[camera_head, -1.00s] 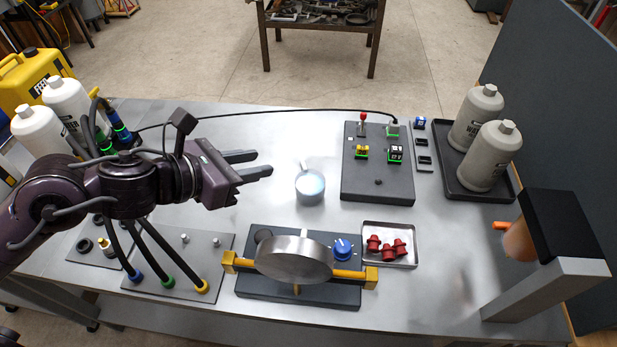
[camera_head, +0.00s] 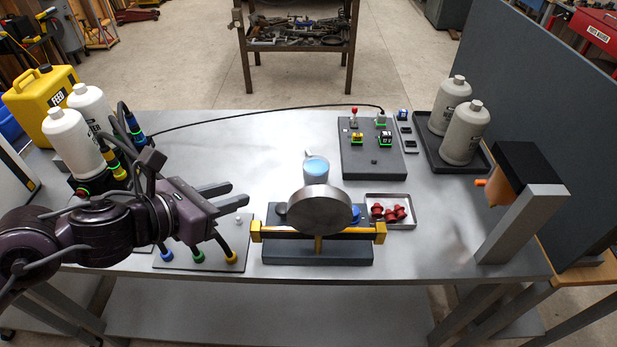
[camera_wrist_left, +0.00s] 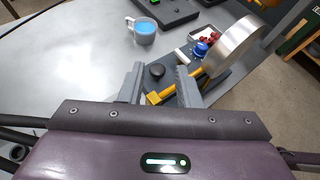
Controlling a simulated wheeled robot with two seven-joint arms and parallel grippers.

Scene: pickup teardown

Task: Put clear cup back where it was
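The clear cup (camera_head: 316,168) stands upright on the metal table, with blue liquid in it. It is behind the round metal drum and its handle points up and to the left in the head view. In the left wrist view the cup (camera_wrist_left: 143,30) is ahead and to the left of the fingers, apart from them. My left gripper (camera_head: 240,194) is open and empty, to the left of the cup and drum. Its two fingers (camera_wrist_left: 160,84) are spread in the left wrist view. My right gripper is not in view.
The drum (camera_head: 320,211) on its yellow-ended stand (camera_head: 285,250) is near the front. A tray with red parts (camera_head: 410,222) is right of it. A dark switch panel (camera_head: 365,162) lies behind. White bottles (camera_head: 72,142) stand at left. The table between gripper and cup is clear.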

